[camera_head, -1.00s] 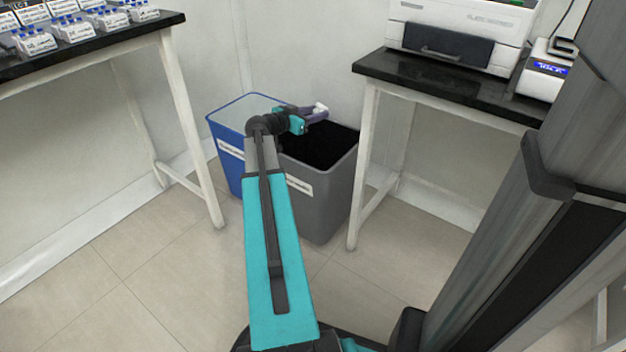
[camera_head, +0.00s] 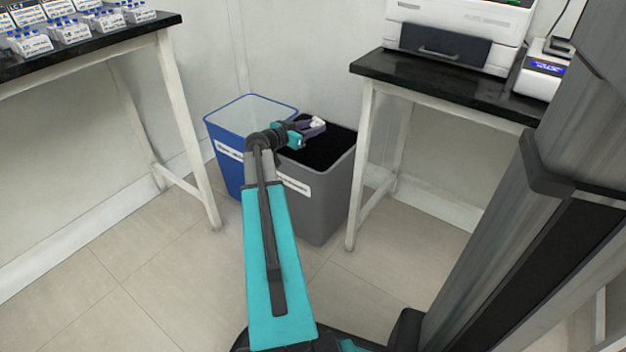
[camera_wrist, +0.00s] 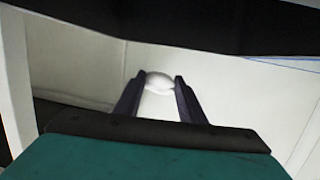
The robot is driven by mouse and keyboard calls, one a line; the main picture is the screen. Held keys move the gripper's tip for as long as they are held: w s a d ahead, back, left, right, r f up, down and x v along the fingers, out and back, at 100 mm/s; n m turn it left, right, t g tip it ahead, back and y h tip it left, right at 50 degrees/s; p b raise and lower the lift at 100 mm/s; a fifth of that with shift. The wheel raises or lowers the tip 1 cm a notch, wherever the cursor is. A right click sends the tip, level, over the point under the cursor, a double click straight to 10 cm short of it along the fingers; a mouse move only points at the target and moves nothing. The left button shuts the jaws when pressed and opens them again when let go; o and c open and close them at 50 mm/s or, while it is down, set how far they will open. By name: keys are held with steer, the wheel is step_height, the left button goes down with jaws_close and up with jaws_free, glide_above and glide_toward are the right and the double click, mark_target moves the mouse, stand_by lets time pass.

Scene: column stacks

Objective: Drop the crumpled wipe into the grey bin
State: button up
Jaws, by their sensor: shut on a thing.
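The crumpled wipe (camera_head: 318,122) is small and white and sits between the fingertips of my gripper (camera_head: 316,127). In the wrist view the wipe (camera_wrist: 159,81) shows as a pale lump between the two dark fingers of my gripper (camera_wrist: 159,86), which is shut on it. The grey bin (camera_head: 318,205) stands on the floor, open at the top, with a dark inside and a white label on its front. In the head view my gripper is over the grey bin's opening, toward its back left. How far above the rim I cannot tell.
A blue bin (camera_head: 228,165) with a white label stands against the grey bin's left side. A black-topped bench (camera_head: 440,85) with a printer (camera_head: 450,50) stands close on the right. Another bench (camera_head: 110,42) with racks of vials is at the left.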

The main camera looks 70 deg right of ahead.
steer(key=shift+f, duration=0.35)
steer(key=o, duration=1.1)
steer(key=shift+a, duration=0.1)
steer(key=p+v, duration=0.3)
steer(key=v, duration=1)
steer(key=shift+w+a+r, duration=0.1)
steer(key=shift+a+r, duration=0.05)
steer(key=shift+a, duration=0.1)
